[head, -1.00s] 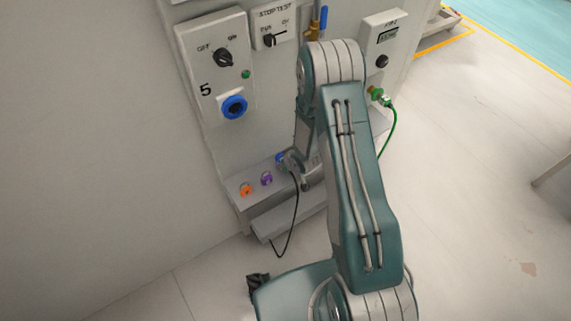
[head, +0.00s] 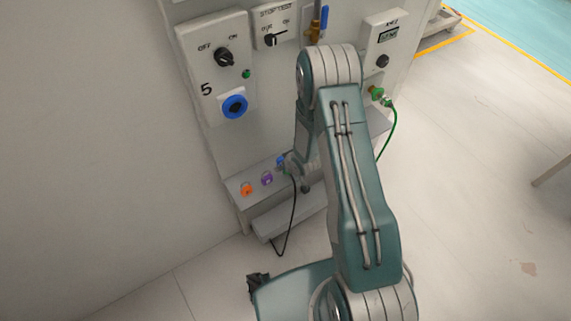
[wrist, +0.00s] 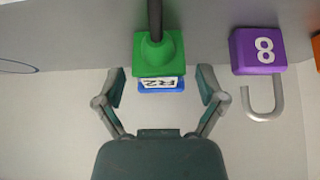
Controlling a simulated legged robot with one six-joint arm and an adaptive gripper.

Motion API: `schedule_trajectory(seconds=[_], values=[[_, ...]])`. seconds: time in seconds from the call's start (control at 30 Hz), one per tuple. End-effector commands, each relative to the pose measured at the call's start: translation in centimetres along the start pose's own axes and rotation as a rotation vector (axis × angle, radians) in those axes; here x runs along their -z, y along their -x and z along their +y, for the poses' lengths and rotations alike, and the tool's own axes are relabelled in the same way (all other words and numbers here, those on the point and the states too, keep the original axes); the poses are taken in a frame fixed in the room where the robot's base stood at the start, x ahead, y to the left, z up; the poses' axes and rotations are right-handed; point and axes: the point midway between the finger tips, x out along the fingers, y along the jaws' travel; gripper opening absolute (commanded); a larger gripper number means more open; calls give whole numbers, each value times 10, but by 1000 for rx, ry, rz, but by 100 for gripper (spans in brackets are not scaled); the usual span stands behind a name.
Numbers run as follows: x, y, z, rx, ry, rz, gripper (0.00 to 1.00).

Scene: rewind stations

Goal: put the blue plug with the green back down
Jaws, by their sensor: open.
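The blue plug with the green back is in the wrist view, its green back (wrist: 158,55) above a blue part (wrist: 160,86) and a label that looks like R2. A dark cable runs from the green back. My gripper (wrist: 162,80) is open, with one finger on each side of the plug and a visible gap at both sides. In the head view the blue of the plug (head: 281,160) shows at the grey ledge, beside my gripper (head: 288,168). My wrist hides most of it, and I cannot tell how it rests there.
A purple padlock marked 8 (wrist: 258,52) is right of the plug, and an orange padlock (head: 246,189) is further along the ledge. A black cable (head: 294,215) hangs down. A blue socket (head: 235,106) and a green plug with green cable (head: 386,99) are on the panel.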

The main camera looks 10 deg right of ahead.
Motion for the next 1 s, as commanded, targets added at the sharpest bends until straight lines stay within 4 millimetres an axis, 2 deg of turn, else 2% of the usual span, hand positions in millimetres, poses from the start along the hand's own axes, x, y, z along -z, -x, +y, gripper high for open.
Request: schedule_trajectory(seconds=[0.17, 0.6, 0.87, 1.0], values=[[1, 21, 0, -1, 0, 2, 89], [1, 98, 0, -1, -1, 2, 89], [0, 119, 0, -1, 0, 0, 89], [14, 135, 6, -31, 4, -2, 89]])
